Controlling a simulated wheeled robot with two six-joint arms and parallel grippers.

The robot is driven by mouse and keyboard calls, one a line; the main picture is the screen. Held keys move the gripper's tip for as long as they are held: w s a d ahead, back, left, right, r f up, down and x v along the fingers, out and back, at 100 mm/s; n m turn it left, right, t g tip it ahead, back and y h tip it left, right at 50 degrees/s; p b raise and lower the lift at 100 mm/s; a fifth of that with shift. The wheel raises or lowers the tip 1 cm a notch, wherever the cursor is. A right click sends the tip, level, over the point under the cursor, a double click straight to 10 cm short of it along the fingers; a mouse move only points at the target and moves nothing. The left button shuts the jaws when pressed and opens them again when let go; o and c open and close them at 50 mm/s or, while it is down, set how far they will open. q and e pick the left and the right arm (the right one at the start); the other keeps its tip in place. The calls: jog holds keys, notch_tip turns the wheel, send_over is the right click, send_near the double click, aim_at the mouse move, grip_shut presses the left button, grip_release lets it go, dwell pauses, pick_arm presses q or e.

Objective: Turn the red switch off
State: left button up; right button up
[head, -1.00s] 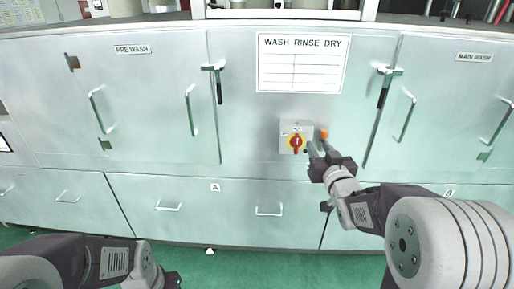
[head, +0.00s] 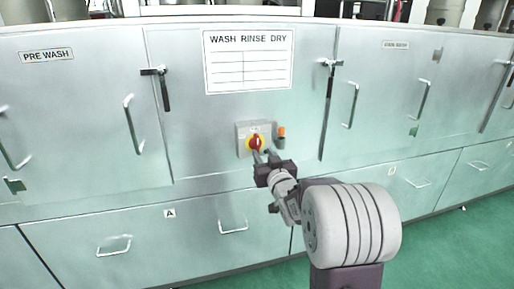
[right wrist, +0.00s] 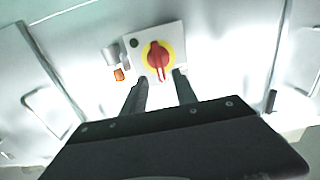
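The red switch (head: 256,143) is a rotary knob on a yellow disc, set on a grey box (head: 242,138) on the metal cabinet front. It also shows in the right wrist view (right wrist: 157,57), just beyond my fingertips, with its pointer end toward the gripper. My right gripper (head: 266,158) is at the lower edge of the box. In the right wrist view its two fingers (right wrist: 160,80) are apart, with nothing between them, one on each side of the knob's line. I cannot tell whether they touch the box. My left gripper is out of view.
An orange-tipped fitting (head: 282,131) sticks out right beside the box. A WASH RINSE DRY sign (head: 248,62) is above it. Door handles (head: 133,124) and latches (head: 330,80) protrude on both sides. Drawers (head: 200,225) lie below. Green floor (head: 450,250) is free at the right.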

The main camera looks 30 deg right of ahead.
aim_at(258, 145)
jog(key=x, duration=0.7)
jog(key=shift+f, duration=0.1)
grip_shut()
